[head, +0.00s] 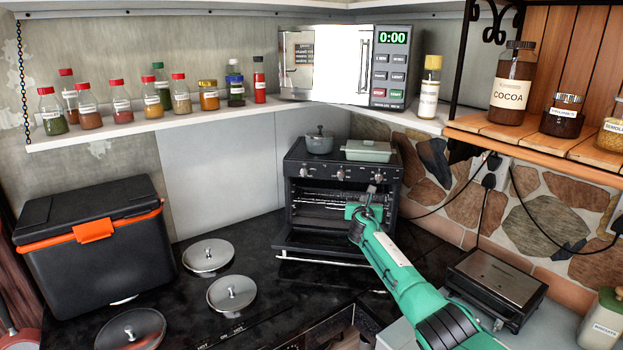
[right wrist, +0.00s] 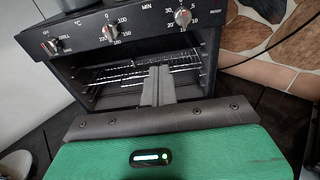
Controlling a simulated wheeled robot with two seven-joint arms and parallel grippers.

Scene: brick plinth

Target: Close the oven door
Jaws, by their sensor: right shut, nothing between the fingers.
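The small black oven (head: 343,172) stands at the back of the dark counter, its front knobs in a row above the opening. Its door (head: 322,246) is open, folded down at the front with a pale handle along its outer edge. The wire racks inside are visible. My green right gripper (head: 371,192) is in front of the right part of the opening, above the lowered door. In the right wrist view its fingers (right wrist: 158,84) are together and empty, pointing toward the racks (right wrist: 130,75). My gripper body hides the door there. My left gripper is not seen.
A grey pot (head: 319,143) and a pale green dish (head: 367,151) sit on the oven. A black grill (head: 497,282) is at the right. Round metal lids (head: 231,294) and a black cooler (head: 95,245) are at the left. A shelf with jars and a microwave (head: 345,66) hangs above.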

